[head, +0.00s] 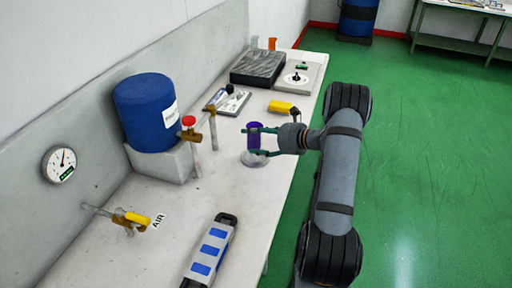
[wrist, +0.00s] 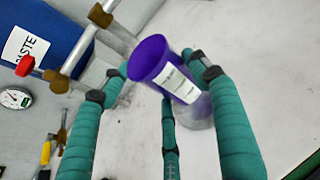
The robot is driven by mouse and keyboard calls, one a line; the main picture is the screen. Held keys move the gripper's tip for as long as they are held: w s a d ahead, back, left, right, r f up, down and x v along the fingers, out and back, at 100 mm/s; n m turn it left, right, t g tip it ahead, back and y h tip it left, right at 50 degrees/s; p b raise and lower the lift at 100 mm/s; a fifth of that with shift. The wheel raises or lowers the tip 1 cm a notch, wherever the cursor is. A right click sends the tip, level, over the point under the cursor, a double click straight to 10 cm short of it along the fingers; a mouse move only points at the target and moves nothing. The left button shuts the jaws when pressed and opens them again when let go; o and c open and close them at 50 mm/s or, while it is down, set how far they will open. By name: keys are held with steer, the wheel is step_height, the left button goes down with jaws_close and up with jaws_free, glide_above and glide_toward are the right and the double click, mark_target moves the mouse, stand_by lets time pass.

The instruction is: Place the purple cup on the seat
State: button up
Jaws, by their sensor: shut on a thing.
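The purple cup (head: 254,135) is upright between the green fingers of my gripper (head: 258,142), which is shut on it. In the wrist view the cup (wrist: 150,57) has a white label and an open mouth, with green fingers around its sides. A clear, round, glass-like piece (head: 255,160), which looks like the seat, stands on the bench directly below the cup. It also shows behind the cup in the wrist view (wrist: 203,112). I cannot tell whether the cup's base touches it.
On the bench (head: 150,240) stand taps with a red knob (head: 188,120) left of the cup and a blue drum (head: 146,110) behind them. A yellow item (head: 280,107) lies beyond my gripper. A blue-and-grey rack (head: 210,250) lies nearer. Bare bench surrounds the clear piece.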

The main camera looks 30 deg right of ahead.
mark_target(258, 147)
steer(key=shift+f, duration=2.1)
steer(key=shift+f, duration=0.25)
steer(key=o, duration=0.7)
steer(key=shift+r, duration=0.1)
steer(key=shift+r, duration=0.15)
steer(key=shift+s+d+r, duration=0.1)
steer(key=shift+s, duration=0.1)
steer(key=v, duration=1.1)
steer(key=shift+s+d+b, duration=0.15)
steer(key=shift+s+b, duration=0.1)
steer(key=shift+b, duration=0.15)
